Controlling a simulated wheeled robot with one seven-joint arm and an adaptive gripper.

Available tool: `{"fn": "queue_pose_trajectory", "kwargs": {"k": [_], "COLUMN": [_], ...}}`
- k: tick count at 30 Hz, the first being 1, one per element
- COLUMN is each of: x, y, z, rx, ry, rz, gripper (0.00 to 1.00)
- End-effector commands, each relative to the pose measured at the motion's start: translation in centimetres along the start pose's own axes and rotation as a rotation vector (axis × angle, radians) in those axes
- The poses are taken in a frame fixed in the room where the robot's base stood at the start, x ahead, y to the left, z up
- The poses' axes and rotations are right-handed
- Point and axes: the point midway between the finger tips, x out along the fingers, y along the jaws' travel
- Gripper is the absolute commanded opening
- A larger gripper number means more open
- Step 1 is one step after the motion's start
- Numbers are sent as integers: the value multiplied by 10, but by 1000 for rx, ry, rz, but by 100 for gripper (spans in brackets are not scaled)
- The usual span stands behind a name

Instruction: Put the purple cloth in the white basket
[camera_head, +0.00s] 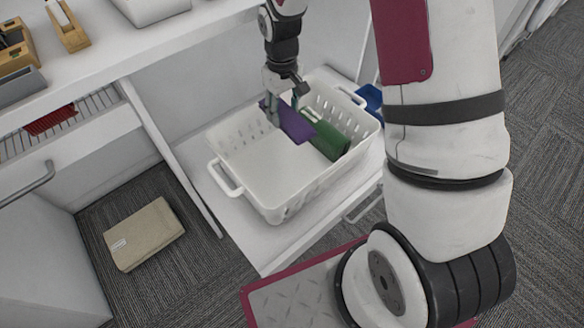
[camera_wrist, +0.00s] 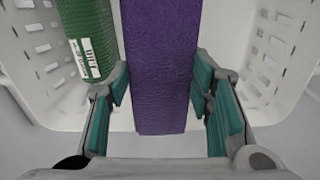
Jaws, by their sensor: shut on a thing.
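The purple cloth (camera_head: 293,123) hangs as a flat folded strip from my gripper (camera_head: 283,106), over the inside of the white basket (camera_head: 240,165). In the wrist view the purple cloth (camera_wrist: 162,70) lies between the two teal finger pads of my gripper (camera_wrist: 165,108). My gripper is shut on it. The basket's slotted wall also shows in the wrist view (camera_wrist: 265,45). I cannot tell whether the cloth touches the basket floor.
A green rolled item (camera_head: 330,142) with a white label lies in the basket at its right side. The basket stands on a white shelf (camera_head: 255,240). A blue item (camera_head: 369,98) is behind it. A beige folded item (camera_head: 145,235) lies on the carpet at left.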

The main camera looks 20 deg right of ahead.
Motion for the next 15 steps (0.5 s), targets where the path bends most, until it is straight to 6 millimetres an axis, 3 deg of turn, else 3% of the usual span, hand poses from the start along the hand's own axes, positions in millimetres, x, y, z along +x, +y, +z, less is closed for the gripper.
{"fn": "queue_pose_trajectory", "kwargs": {"k": [1,6,15], "x": [19,45,66], "y": [1,2,3], "z": [-2,-4,-4], "rx": [-8,-35,-53], "ry": [0,0,-1], "rz": [1,2,3], "gripper": [19,19,19]}}
